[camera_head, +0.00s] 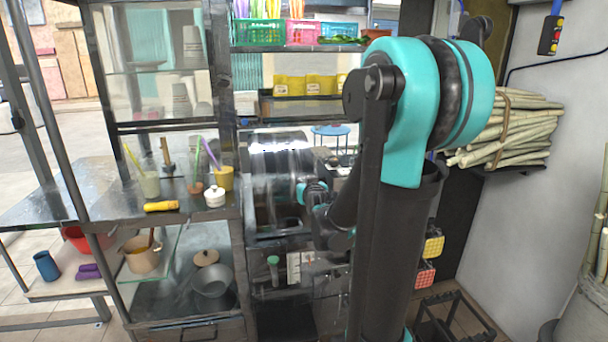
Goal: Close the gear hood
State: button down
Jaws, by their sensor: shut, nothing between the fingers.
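The sugarcane press (262,222) is a dark metal machine in the middle of the picture, partly behind my arm. A shiny, rounded metal cover (278,146) shows at its top; it looks like the gear hood, but I cannot tell how far open it is. My arm comes down on the right and bends in toward the press. My gripper (303,192) is at the press front, below the shiny cover, small and dark against the machine. It is shut and empty. I cannot tell whether it touches the press. The gears are not clearly visible.
A metal counter (70,195) on the left holds cups, a white jar (214,196) and a yellow-handled tool (161,206). Shelves with colored baskets (262,32) stand behind. Bundled cane (512,130) lies at the right wall. A black crate (455,320) is on the floor.

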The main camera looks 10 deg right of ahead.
jog(key=shift+w+f, duration=0.4)
jog(key=shift+f, duration=0.4)
jog(key=shift+w+f, duration=0.4)
jog(key=shift+f, duration=0.35)
